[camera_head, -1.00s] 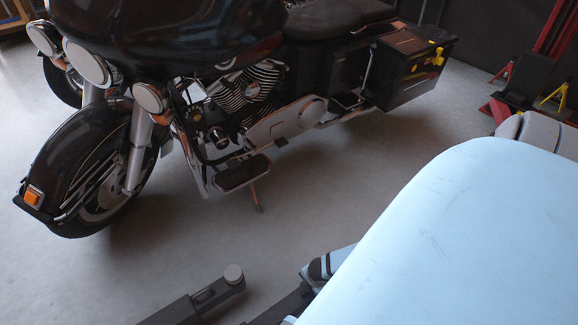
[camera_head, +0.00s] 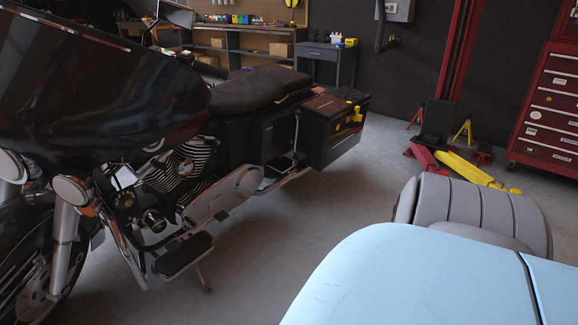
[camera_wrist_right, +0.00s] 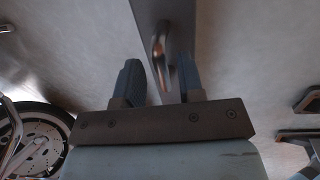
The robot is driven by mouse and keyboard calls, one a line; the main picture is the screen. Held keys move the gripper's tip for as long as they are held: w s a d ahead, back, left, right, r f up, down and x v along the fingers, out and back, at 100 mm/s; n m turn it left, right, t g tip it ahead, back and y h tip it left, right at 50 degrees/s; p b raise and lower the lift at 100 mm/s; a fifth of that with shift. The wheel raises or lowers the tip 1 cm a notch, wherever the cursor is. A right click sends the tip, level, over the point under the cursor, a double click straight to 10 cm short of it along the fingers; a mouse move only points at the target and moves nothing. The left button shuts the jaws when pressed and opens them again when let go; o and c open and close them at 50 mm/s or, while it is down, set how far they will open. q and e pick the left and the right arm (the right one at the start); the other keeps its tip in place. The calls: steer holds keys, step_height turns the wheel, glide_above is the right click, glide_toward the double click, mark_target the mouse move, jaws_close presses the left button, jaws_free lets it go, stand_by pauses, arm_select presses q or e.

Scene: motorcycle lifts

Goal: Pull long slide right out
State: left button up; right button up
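In the right wrist view, my right gripper (camera_wrist_right: 158,64) is open, with its two dark fingers well apart. A curved metal piece like a handle or hook (camera_wrist_right: 160,42) reaches down between the fingertips, in line with the gap. I cannot tell its depth, or whether a finger touches it. A long flat grey bar (camera_wrist_right: 180,14) lies behind it at the top. I cannot tell for sure that this bar is the long slide right. Neither gripper shows in the head view, and my left gripper is in no view.
A black motorcycle (camera_head: 190,150) stands at the left on the concrete floor. A red tool cabinet (camera_head: 555,110), yellow-and-red lift parts (camera_head: 465,168) and a workbench (camera_head: 250,38) stand at the back. Open floor (camera_head: 290,220) lies between. The motorcycle's wheel (camera_wrist_right: 40,140) shows in the wrist view.

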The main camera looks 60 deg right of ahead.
steer(key=shift+a, duration=0.25)
steer(key=shift+r, duration=0.2)
arm_select(q)
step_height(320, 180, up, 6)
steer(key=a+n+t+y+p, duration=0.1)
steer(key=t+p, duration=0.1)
steer(key=p, duration=0.5)
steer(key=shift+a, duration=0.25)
arm_select(e)
step_height(320, 180, up, 13)
steer(key=s, duration=0.2)
steer(key=shift+s+a, duration=0.3)
